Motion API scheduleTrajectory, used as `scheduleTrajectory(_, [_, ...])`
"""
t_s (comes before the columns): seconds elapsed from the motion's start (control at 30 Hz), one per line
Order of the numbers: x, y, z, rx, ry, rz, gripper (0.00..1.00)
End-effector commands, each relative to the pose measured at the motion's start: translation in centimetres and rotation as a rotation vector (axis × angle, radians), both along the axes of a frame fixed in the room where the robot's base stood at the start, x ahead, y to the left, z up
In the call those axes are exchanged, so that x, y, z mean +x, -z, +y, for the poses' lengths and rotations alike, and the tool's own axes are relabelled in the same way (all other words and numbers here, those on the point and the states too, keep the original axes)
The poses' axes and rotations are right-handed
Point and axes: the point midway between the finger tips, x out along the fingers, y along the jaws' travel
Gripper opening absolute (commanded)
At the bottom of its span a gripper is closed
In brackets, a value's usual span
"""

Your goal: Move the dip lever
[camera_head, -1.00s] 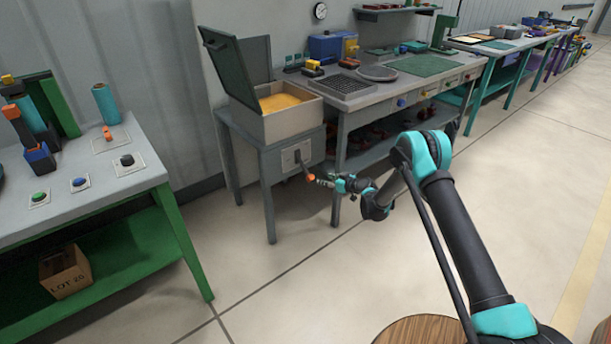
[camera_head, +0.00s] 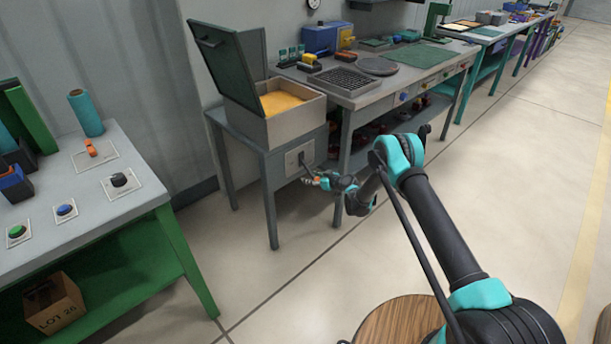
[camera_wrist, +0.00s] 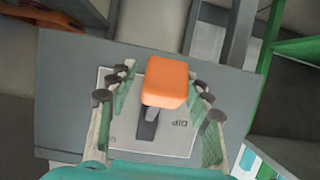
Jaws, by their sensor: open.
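The dip lever has an orange block handle (camera_wrist: 165,82) on a dark stem, mounted on a pale plate marked DIP (camera_wrist: 180,145). In the head view the plate (camera_head: 293,160) is on the front of the grey stand below the open bin of yellow material (camera_head: 282,103). My gripper (camera_wrist: 160,92) is open, with one finger on each side of the orange handle. I cannot tell whether the fingers touch it. In the head view my gripper (camera_head: 314,179) is at the lever and hides most of the handle.
A workbench (camera_head: 375,97) with a grate and round plate stands right of the bin. A green-legged table (camera_head: 140,195) with buttons and switches is at the left, with a cardboard box (camera_head: 53,303) on its lower shelf. The floor at the right is open.

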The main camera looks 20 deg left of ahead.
Motion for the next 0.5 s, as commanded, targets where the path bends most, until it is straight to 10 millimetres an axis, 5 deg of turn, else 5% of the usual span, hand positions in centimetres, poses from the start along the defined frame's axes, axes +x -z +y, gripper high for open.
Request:
scheduleTrajectory(0.37, [0.02,0.22,-0.03,0.0,0.0,0.0,0.5])
scheduleTrajectory(0.5, [0.02,0.22,-0.03,0.0,0.0,0.0,0.34])
